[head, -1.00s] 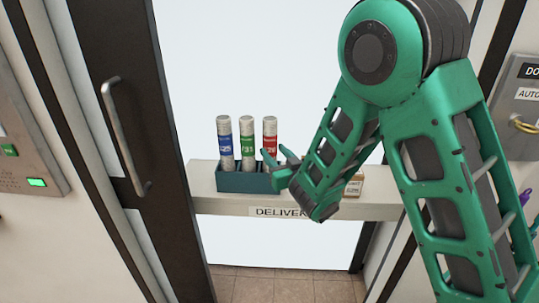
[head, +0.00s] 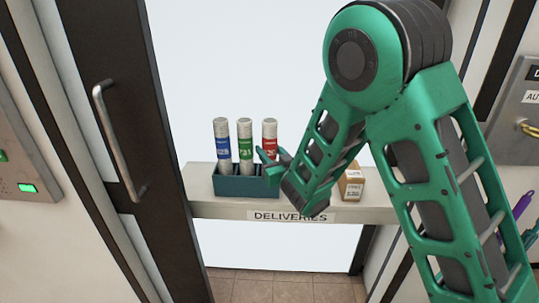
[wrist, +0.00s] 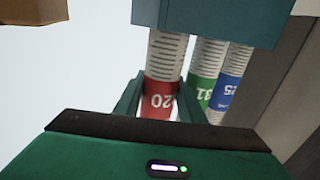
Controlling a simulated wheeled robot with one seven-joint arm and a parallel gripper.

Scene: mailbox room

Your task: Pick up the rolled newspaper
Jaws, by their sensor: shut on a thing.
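Three rolled newspapers stand upright in a teal holder (head: 235,186) on the deliveries shelf. They have a blue-labelled (head: 222,146), a green-labelled (head: 245,145) and a red-labelled band (head: 269,134). My gripper (head: 267,157) is at the red-labelled roll on the right. In the wrist view, which looks upside down, its fingers are on both sides of the red band marked 20 (wrist: 160,103), shut on it. The far end of that roll still meets the holder (wrist: 220,18). The green (wrist: 203,92) and blue (wrist: 231,88) rolls are just beside the right finger.
A small brown box (head: 351,184) stands on the shelf (head: 372,207) right of my gripper. A dark door frame with a metal handle (head: 118,140) is at left. Panels flank the opening, and a padlock hangs at right.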

